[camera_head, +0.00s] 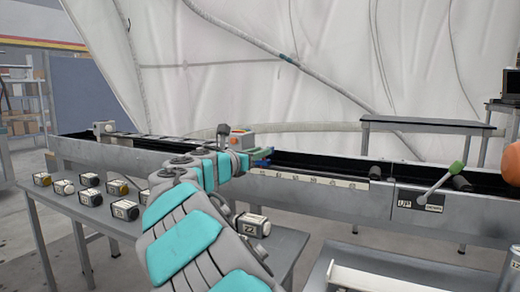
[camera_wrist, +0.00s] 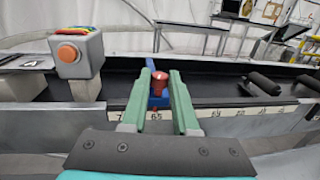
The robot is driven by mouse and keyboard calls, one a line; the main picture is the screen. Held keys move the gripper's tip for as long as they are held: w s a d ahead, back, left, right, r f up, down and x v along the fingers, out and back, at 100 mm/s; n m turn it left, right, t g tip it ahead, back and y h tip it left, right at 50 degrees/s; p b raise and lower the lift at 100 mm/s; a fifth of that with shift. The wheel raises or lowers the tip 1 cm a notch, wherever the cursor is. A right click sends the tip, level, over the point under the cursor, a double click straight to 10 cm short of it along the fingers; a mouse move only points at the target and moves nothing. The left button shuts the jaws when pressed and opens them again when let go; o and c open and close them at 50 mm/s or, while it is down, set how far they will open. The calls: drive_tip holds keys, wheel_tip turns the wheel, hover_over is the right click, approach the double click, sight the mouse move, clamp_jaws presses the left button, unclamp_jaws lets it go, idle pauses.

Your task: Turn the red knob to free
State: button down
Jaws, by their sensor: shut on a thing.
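The red knob (camera_wrist: 159,82) shows in the wrist view between the two green fingers of my gripper (camera_wrist: 161,76). A blue part (camera_wrist: 160,101) lies below the knob and also shows behind it. My gripper is shut on the red knob, at the rail of the long grey trough (camera_wrist: 232,104). In the head view my gripper (camera_head: 257,157) reaches over the trough's front edge, and the knob itself is hidden or too small to make out there. Which way the knob is turned cannot be told.
A grey box with an orange button (camera_wrist: 69,53) stands left of my gripper. Black rollers (camera_wrist: 267,83) lie to the right. A green-handled lever (camera_head: 440,184) is on the trough's right part. Several small labelled blocks (camera_head: 124,210) stand on a table in front.

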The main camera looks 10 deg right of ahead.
drive_tip(key=n+t+y, duration=0.1)
drive_tip(key=n+t+y+p, duration=0.1)
drive_tip(key=y, duration=0.1)
drive_tip(key=d+n+t+y, duration=0.1)
drive_tip(key=shift+s+n+y, duration=0.3)
drive_tip(key=shift+y, duration=0.1)
drive_tip(key=shift+d, duration=0.1)
drive_tip(key=c, duration=0.7)
unclamp_jaws()
